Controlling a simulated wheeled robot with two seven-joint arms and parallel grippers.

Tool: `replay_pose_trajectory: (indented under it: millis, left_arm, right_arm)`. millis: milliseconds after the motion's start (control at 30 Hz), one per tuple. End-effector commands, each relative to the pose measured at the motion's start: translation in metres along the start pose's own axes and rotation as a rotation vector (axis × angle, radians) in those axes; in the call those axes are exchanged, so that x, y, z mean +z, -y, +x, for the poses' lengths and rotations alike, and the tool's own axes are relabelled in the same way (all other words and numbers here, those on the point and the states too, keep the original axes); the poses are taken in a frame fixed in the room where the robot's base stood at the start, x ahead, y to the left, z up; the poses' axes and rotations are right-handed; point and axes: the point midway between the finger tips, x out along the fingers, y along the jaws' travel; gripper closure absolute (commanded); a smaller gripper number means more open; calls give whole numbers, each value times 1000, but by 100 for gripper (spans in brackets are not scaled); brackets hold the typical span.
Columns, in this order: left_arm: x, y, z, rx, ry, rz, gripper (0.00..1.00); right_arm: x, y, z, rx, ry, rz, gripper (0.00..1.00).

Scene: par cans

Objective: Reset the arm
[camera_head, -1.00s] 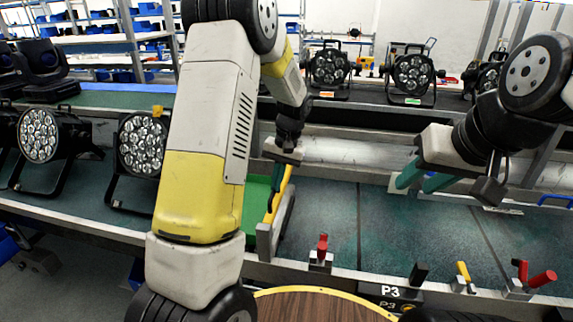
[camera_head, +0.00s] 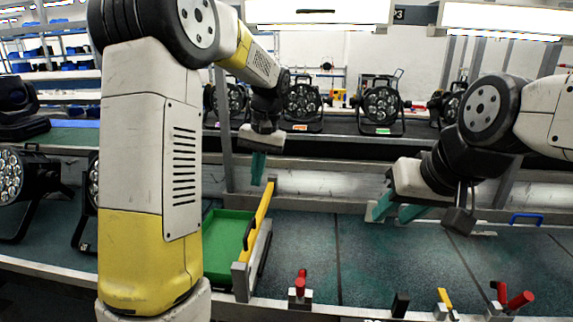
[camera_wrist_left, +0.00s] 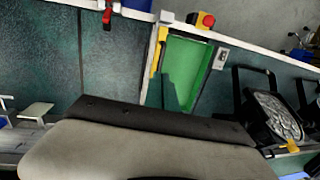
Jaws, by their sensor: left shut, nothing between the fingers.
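My left gripper (camera_head: 258,168) hangs fingers down in the head view, above and apart from the far end of the yellow-edged guide (camera_head: 258,222) beside the green tray (camera_head: 222,240). Its teal fingers are together with nothing between them.
Par cans (camera_head: 381,105) stand on the back line, and others stand at the left. Red-handled clamps (camera_head: 300,285) and other small fixtures line the front rail. A red stop button (camera_wrist_left: 206,20) shows in the left wrist view. The middle belt (camera_head: 375,260) is clear.

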Motion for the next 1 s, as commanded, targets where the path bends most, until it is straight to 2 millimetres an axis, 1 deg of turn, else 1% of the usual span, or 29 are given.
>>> replay_pose_trajectory:
  millis: [33,100,167,300,467,500,600,700,800,900,1000]
  left_arm:
    - [12,5,-10,27,-29,-4,100]
    - [31,9,-22,70,-74,-5,100]
    - [51,11,-32,111,-122,-5,100]
    - [98,14,-49,193,-237,-6,100]
    - [150,12,-58,263,-377,-11,100]
    - [162,10,-58,277,-411,-12,100]
    - [189,6,-56,302,-491,-17,100]
    - [208,2,-52,316,-554,-23,100]
    - [219,-1,-49,325,-594,-27,100]
    - [224,-2,-47,327,-613,-28,100]
    - [226,-3,-46,328,-618,-28,100]
  right_arm:
    - [0,0,0,0,0,0,64]
    - [0,0,0,0,0,0,64]
    - [0,0,0,0,0,0,64]
    - [0,0,0,0,0,0,64]
    - [0,0,0,0,0,0,64]
    - [0,0,0,0,0,0,64]
    - [0,0,0,0,0,0,64]
    - [0,0,0,0,0,0,64]
    - [0,0,0,0,0,0,64]
    - [0,0,0,0,0,0,64]
    - [0,0,0,0,0,0,64]
